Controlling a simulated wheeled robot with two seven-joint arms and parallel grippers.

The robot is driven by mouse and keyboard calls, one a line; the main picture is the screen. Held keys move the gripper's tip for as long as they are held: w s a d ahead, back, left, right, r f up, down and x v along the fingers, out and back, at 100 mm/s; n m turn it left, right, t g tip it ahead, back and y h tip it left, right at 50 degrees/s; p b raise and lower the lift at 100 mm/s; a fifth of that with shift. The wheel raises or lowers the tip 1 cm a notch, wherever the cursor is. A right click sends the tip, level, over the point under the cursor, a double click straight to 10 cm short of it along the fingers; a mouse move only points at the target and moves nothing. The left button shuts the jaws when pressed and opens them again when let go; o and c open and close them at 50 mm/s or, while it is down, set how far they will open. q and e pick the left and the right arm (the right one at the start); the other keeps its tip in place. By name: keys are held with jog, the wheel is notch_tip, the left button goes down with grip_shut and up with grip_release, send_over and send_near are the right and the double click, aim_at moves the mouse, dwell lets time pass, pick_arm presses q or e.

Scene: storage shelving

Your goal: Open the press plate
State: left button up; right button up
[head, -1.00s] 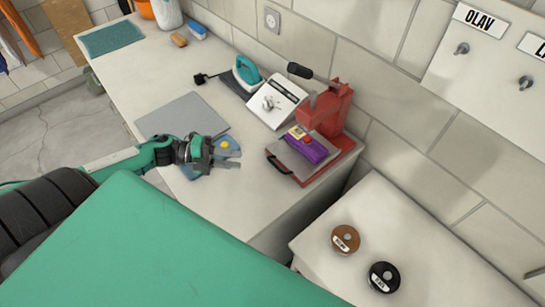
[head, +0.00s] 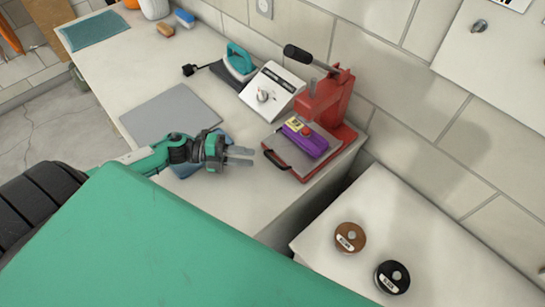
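The red press (head: 337,95) stands at the right end of the worktop, its black-gripped lever (head: 298,53) pointing up and left. The grey press plate (head: 283,150) lies flat on its base, with a black handle (head: 276,160) at the front left edge. A purple block (head: 310,142) with a red button and a yellow label sits on top. My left gripper (head: 252,157) is left of the handle, apart from it, fingers pointing right. A small gap shows between its fingers, and nothing is seen in them. My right gripper is not in view.
A white control box (head: 271,90) and a teal iron (head: 239,62) stand behind. A lower white surface holds a brown disc (head: 350,238) and a black disc (head: 392,277).

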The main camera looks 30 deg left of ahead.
aim_at(272, 159)
pick_arm(q)
jog(key=p+x, duration=0.2)
jog(key=x, duration=0.5)
jog(key=shift+d+r, duration=0.1)
jog(key=shift+r, duration=0.05)
jog(key=shift+w+d+f, duration=0.2)
jog(key=shift+w+d, duration=0.05)
jog(key=shift+d, duration=0.15)
grip_shut()
